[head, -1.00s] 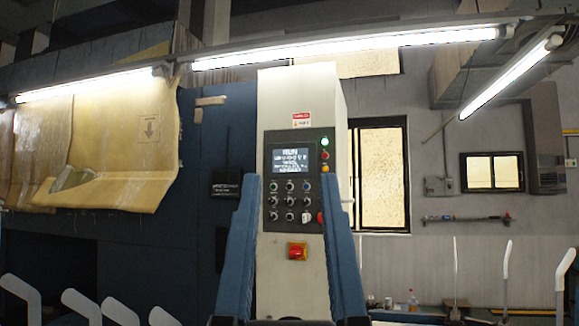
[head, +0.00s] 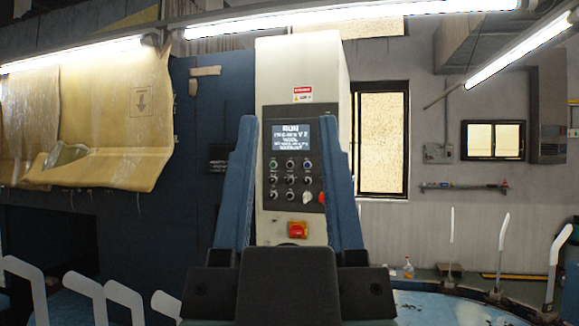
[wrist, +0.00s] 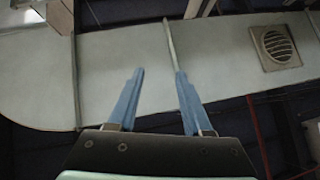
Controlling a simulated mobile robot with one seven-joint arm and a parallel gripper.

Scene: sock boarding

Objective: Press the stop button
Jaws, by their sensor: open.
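A dark control panel (head: 290,112) is set in the front of a white cabinet. Its lit screen (head: 290,138) reads RUN. Several small knobs and buttons (head: 290,180) sit below the screen. A red button on a yellow-orange plate (head: 297,230) is mounted on the cabinet below the panel. Another red button (head: 322,198) shows at the panel's lower right edge, partly behind a finger. My gripper (head: 290,120) is open and empty, its blue fingers framing the panel in the head view. The wrist view shows the gripper (wrist: 160,72) open, with neither button in sight.
The white cabinet (head: 290,75) stands beside a dark blue machine (head: 225,110) with yellowish sheeting (head: 100,120). Pale upright bars (head: 503,235) ring a blue table (head: 450,305) in front. The wrist view faces an overhead duct (wrist: 230,60) with a round vent (wrist: 277,46).

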